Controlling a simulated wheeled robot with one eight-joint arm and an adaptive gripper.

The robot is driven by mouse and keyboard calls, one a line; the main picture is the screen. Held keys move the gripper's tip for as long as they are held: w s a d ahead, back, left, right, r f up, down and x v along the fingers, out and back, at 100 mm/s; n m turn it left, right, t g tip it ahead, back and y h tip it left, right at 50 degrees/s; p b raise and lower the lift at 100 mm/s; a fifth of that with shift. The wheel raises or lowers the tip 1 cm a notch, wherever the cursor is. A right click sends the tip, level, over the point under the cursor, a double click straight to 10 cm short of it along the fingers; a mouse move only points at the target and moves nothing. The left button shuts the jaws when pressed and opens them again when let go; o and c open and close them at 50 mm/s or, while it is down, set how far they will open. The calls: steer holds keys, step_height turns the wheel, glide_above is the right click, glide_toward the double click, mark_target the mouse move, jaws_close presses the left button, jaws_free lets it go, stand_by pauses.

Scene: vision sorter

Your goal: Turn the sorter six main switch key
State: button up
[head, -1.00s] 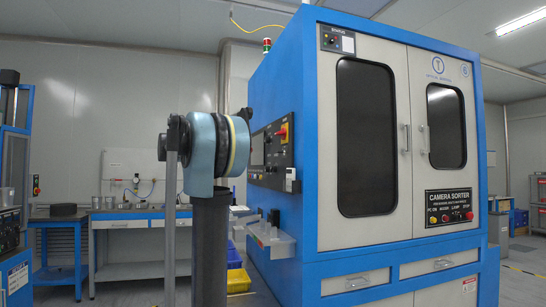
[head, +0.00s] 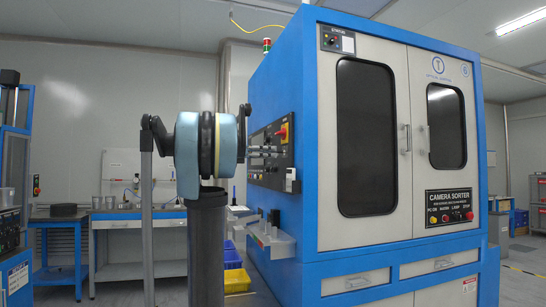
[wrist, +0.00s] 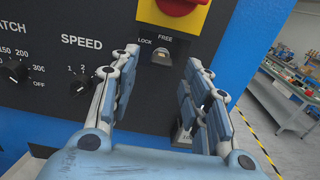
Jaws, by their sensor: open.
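The key switch (wrist: 159,54), a small metal piece under the words LOCK and FREE, sits on the black control panel (wrist: 60,20) in the wrist view. My gripper (wrist: 160,60) is open, with one finger to the left and one to the right of the switch and their tips close to the panel. Nothing is between the fingers. I cannot tell whether a fingertip touches anything. In the head view my gripper (head: 266,150) points at the panel on the side of the blue sorter (head: 295,40), marked 6; the key switch cannot be made out there.
A red rotary switch on a yellow plate (wrist: 190,20) sits just above the key switch. A SPEED knob (wrist: 78,80) is left of my fingers. A dark labelled part (wrist: 184,133) shows partly behind my right finger. A ledge (head: 272,238) juts out below the panel.

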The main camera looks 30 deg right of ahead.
steer(key=shift+x, duration=1.8)
jaws_close()
